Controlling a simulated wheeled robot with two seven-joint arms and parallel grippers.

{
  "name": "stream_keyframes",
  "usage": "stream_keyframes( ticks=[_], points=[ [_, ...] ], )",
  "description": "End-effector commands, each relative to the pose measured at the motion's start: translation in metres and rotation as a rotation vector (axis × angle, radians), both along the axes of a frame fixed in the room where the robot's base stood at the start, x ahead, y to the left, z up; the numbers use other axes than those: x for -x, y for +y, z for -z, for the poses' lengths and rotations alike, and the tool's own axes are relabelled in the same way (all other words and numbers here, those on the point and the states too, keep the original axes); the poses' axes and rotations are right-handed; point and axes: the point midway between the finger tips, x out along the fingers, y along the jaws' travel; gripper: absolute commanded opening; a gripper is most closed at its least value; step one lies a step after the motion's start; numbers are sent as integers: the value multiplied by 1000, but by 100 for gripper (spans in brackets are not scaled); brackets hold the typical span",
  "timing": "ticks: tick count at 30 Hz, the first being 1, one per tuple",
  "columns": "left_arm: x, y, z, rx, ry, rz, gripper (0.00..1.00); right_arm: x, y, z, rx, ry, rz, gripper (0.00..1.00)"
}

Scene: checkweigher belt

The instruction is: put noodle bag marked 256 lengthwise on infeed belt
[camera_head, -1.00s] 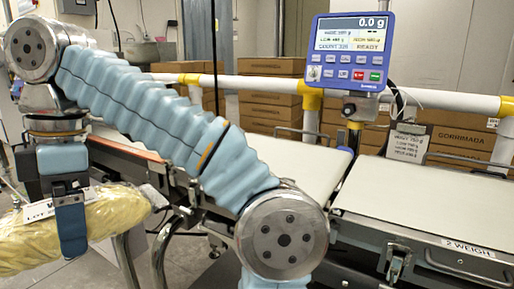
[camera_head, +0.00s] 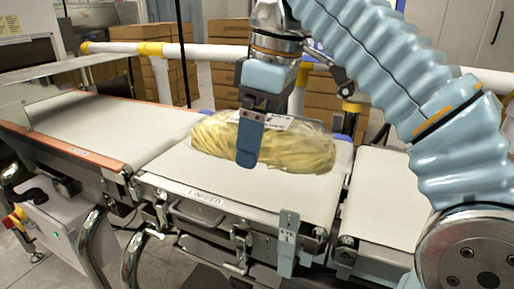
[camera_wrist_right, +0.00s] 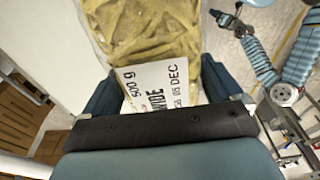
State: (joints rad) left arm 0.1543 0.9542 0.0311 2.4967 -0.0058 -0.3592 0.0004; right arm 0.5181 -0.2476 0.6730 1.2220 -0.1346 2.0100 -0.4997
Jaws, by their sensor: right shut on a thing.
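A clear bag of yellow noodles (camera_head: 308,150) is over the infeed belt (camera_head: 215,175), the middle belt with a label on its front edge. Its long side runs roughly left to right, along the line of belts. I cannot tell whether it touches the belt. My right gripper (camera_head: 250,150) points down and is shut on the bag near its middle. In the right wrist view the bag (camera_wrist_right: 150,35) lies between the fingers, its white label partly readable; no 256 is legible. My left gripper (camera_wrist_right: 223,18) appears small there, its jaws unclear.
Another belt (camera_head: 100,118) with an orange edge adjoins on the left. The weigh belt (camera_head: 385,190) is on the right, past a gap. A white rail (camera_head: 205,52) and stacked cartons (camera_head: 222,88) stand behind. A small plate (camera_head: 287,243) stands at the infeed belt's front edge.

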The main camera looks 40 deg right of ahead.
Motion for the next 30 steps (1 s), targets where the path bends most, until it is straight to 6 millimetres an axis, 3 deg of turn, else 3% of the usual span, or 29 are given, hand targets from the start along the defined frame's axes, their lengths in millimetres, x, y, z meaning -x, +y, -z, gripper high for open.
stream_keyframes(
  ticks=[5, 15, 23, 30],
  points=[
    [0, 0, -5, 1, -1, 1, 43, -2, 3, -6, 10, 8, 73, 43],
    [0, 0, -3, 1, -1, 1, 43, -24, -9, 6, 9, 11, 78, 43],
    [0, 0, -5, 1, -1, 1, 43, -69, -40, 29, 9, 14, 84, 43],
    [0, 0, -5, 1, -1, 2, 43, -102, -62, 70, 10, 12, 83, 43]
  ],
)
